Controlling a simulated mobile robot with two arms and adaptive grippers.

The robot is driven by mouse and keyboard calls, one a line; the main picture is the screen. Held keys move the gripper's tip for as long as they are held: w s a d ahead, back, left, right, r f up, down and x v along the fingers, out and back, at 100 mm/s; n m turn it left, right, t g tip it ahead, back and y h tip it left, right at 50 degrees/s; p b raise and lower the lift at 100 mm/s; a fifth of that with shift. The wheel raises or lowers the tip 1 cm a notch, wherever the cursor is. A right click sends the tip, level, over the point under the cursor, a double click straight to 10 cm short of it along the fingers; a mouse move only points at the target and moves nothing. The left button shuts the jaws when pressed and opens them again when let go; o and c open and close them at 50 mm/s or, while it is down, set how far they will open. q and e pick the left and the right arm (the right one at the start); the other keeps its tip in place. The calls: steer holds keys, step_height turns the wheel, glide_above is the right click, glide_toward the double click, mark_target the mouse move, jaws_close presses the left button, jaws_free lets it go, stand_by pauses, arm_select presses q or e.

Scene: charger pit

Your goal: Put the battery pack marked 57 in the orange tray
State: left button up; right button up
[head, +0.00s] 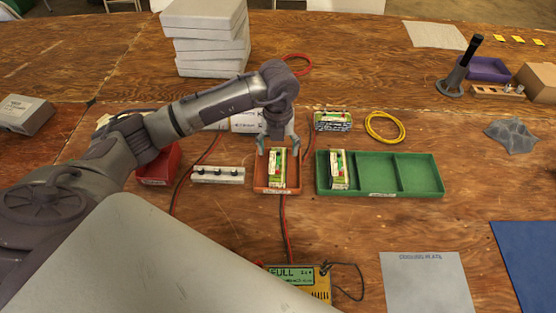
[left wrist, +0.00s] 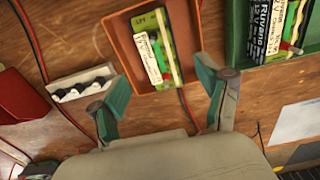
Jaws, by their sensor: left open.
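The orange tray (head: 257,187) lies mid-table and also shows in the left wrist view (left wrist: 122,52). A green and white battery pack (head: 279,163) is inside it, seen in the left wrist view (left wrist: 153,48) with a white label. I cannot read a 57 on any pack. My left gripper (head: 278,147) is open above the tray's far part, its fingers apart; in the left wrist view the fingers (left wrist: 160,108) hold nothing. Another pack (head: 339,168) is in the left compartment of the green tray (head: 418,192). A third pack (head: 333,121) lies behind that tray. My right gripper is out of view.
A charger (head: 302,281) reading FULL stands in front. A white strip with black knobs (head: 218,175) and a red box (head: 158,168) lie left of the orange tray. A yellow cable coil (head: 385,127) lies behind the green tray. A grey cooling plate (head: 428,283) lies front right.

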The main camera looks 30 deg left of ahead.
mark_target(278, 163)
arm_select(q)
steer(key=shift+r, duration=2.1)
